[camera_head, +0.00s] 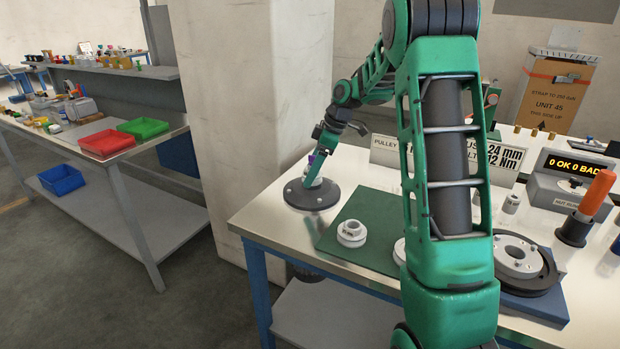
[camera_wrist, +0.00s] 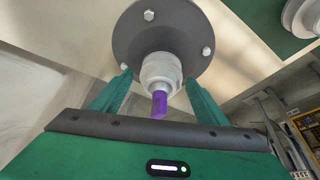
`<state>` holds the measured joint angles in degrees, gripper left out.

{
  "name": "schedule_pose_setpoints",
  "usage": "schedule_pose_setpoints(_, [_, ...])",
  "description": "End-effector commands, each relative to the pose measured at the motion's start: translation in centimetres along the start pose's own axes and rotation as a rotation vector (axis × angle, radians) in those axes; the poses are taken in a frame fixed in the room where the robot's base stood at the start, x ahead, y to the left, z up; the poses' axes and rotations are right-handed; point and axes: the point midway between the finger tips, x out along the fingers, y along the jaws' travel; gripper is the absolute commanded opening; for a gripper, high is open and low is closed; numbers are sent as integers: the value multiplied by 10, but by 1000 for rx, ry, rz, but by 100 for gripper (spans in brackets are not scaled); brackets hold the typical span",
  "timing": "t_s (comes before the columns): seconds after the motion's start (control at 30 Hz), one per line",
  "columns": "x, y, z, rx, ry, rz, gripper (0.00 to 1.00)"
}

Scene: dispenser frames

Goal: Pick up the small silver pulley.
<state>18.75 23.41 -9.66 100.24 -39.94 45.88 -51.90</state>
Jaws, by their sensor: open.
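A small silver-white stepped pulley (camera_head: 351,233) sits on the green mat (camera_head: 375,211), apart from my gripper. A second pale round part (camera_head: 399,250) on the mat is mostly hidden by my arm, so I cannot compare sizes. In the wrist view, part of a silver pulley (camera_wrist: 303,16) shows at the upper right corner. My gripper (camera_wrist: 158,82) is open, its two green fingers on either side of a pale hub (camera_wrist: 160,70) with a purple tip (camera_wrist: 159,104). That hub stands on a dark round bolted flange (camera_head: 312,195) left of the mat. I cannot tell whether the fingers touch it.
A dark fixture with a silver disc (camera_head: 515,256) and an orange-handled tool (camera_head: 597,194) stand at the right. Signs (camera_head: 385,150) and a counter display (camera_head: 575,166) stand at the back. The mat's left part around the pulley is clear.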

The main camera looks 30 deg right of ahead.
Motion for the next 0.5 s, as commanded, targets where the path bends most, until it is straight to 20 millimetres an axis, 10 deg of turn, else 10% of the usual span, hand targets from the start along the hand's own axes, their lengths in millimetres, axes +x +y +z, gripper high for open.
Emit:
schedule_pose_setpoints(0.2, [1, 0, 0, 0, 0, 1, 68])
schedule_pose_setpoints(0.43, [0, 1, 0, 1, 0, 3, 14])
schedule_pose_setpoints(0.5, [0, 1, 0, 0, 0, 4, 14])
